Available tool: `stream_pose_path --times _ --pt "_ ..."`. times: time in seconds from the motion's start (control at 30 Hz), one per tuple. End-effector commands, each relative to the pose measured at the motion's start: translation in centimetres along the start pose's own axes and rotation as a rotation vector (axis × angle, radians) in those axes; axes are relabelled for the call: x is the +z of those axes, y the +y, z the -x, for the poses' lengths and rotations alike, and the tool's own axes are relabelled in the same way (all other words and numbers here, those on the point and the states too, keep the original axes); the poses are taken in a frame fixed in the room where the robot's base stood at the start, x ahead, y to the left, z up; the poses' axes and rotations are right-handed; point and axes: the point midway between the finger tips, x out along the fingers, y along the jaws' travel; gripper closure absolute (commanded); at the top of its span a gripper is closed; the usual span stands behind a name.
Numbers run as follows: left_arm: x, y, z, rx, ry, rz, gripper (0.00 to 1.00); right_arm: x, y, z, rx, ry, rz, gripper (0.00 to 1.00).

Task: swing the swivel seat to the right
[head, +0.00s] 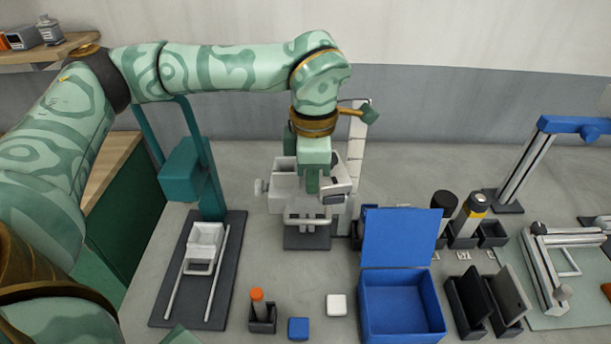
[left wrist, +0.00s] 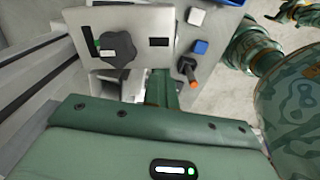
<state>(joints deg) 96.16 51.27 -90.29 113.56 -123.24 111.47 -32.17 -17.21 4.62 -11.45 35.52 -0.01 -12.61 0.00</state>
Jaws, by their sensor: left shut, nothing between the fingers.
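My left gripper (head: 313,187) points down at the white device (head: 285,183) in the middle of the bench, which I take to be the swivel seat. The device stands on a dark base (head: 306,240), with a knob (head: 262,187) at its left side. In the left wrist view a white panel (left wrist: 153,22) carries a black lobed knob (left wrist: 118,50) and a green light. My left gripper (left wrist: 160,88) is shut and empty, close beside the panel; I cannot tell if it touches. The gripper hides part of the device.
Left of it, a white cradle (head: 205,238) sits between rails on a dark plate, under a teal post (head: 186,172). An open blue box (head: 437,312) stands right. An orange-topped cylinder (head: 257,300), blue block (head: 298,328) and white block (head: 336,305) are in front.

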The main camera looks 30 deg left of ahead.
Motion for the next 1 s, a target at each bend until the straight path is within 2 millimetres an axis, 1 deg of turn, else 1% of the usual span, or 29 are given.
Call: stream_pose_path --times 0.03,0.7,0.87,1.0 --pt "0.4 0.2 0.1 0.008 -0.006 -0.002 1.0 0.0 0.0 0.0 0.0 0.0 0.0 0.19" --pt "3.3 0.4 0.4 0.018 -0.016 -0.004 1.0 0.0 0.1 0.0 0.001 0.0 0.0 0.19" --pt "3.8 0.4 0.4 0.019 -0.017 -0.004 1.0 0.1 -0.1 0.0 -0.001 -0.002 0.0 0.19" --pt "4.0 0.4 0.5 0.02 -0.018 -0.004 1.0 -0.3 0.1 -0.1 0.001 0.004 0.0 0.19"
